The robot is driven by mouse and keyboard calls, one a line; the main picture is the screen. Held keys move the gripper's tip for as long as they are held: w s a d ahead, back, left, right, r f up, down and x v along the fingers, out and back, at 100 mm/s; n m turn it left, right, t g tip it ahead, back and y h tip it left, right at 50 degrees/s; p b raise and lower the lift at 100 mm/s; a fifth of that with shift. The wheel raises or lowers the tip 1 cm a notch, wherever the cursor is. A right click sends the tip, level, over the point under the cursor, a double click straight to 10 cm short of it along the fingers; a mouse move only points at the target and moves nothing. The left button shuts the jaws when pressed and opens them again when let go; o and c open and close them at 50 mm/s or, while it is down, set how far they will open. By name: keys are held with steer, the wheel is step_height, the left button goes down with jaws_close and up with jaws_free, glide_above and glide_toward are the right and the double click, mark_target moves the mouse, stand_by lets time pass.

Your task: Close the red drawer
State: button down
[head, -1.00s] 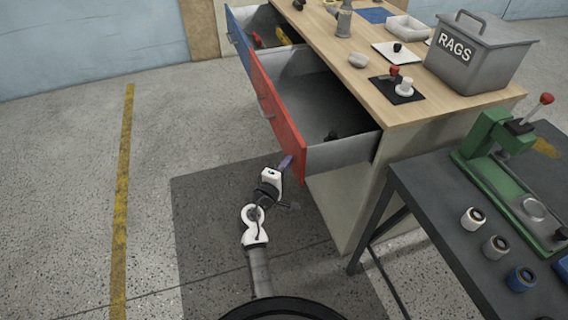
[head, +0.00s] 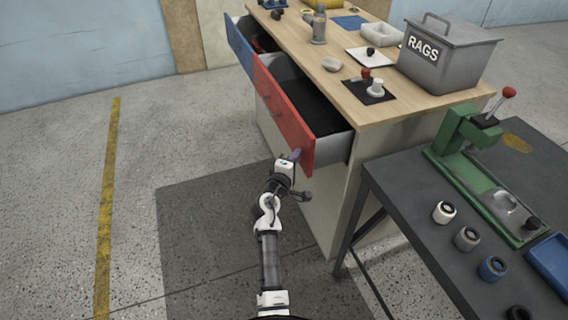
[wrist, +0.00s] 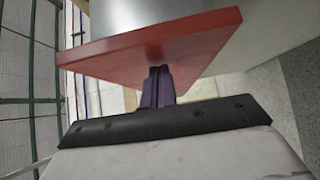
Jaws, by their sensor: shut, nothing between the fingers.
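The red drawer (head: 283,118) is partly open in the workbench, its grey inside showing behind the red front. My gripper (head: 295,155) is shut and empty at the near end of the red front, on its outer side. In the wrist view, the purple fingertips (wrist: 158,84) are together and meet the red front (wrist: 110,52) near its edge. They appear to touch it, though the exact contact is hard to see.
A blue drawer (head: 238,46) beyond the red one is also open. The wooden benchtop (head: 405,108) holds a grey RAGS bin (head: 440,60) and small parts. A dark table (head: 400,185) with a green press (head: 470,150) stands close at right. The floor at left is clear.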

mark_target(333, 150)
steer(key=w+d, duration=0.1)
steer(key=d, duration=0.3)
steer(key=w+d+p, duration=0.1)
steer(key=w+d, duration=0.1)
steer(key=d, duration=0.2)
steer(key=w+d, duration=0.1)
steer(key=d, duration=0.4)
steer(key=shift+w, duration=0.15)
steer(key=shift+d+r, duration=0.1)
